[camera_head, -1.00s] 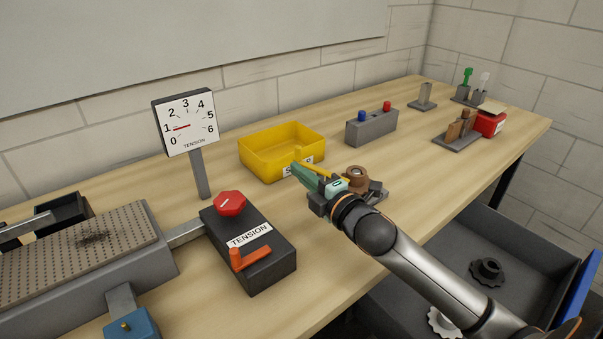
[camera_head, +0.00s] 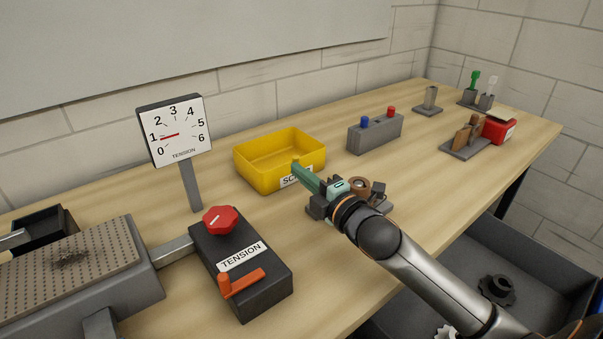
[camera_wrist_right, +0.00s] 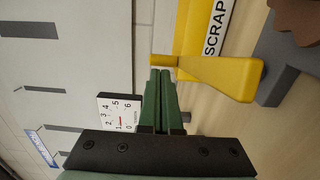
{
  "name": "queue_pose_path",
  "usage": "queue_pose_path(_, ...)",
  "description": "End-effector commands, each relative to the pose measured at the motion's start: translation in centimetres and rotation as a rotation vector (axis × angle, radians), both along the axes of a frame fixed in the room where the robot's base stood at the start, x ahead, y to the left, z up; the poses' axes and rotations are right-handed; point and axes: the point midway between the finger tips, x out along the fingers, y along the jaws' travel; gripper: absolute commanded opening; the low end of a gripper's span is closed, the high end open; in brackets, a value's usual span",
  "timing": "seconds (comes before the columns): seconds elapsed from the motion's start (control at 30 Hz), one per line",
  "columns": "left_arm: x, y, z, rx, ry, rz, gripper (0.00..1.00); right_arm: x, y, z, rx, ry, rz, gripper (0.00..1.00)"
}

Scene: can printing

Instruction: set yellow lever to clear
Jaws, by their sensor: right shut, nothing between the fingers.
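The yellow lever (camera_wrist_right: 225,76) shows in the right wrist view as a long handle, wide at its right end and narrowing to the left. In the head view most of it is hidden by my right gripper, and only a small yellow bit (camera_head: 296,162) shows beyond the fingertips. My right gripper (camera_head: 297,168) has green fingers, shut and empty. In the wrist view its fingertips (camera_wrist_right: 160,72) are right beside the lever's narrow end; I cannot tell whether they touch. No clear label is readable. My left gripper is not in view.
A yellow SCRAP bin (camera_head: 262,170) stands just beyond the fingertips. A brown round part (camera_head: 358,186) is beside my gripper. The TENSION box (camera_head: 240,270) with red knob and orange lever is front left, under a gauge (camera_head: 174,131). A grey block (camera_head: 376,134) with blue and red knobs stands behind.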

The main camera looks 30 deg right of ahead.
Motion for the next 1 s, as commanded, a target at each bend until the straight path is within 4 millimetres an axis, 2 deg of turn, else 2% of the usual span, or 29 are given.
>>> queue_pose_path(1.0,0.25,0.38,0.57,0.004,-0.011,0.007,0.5,0.72,0.28,-0.12,0.002,0.001,-0.109,0.0)
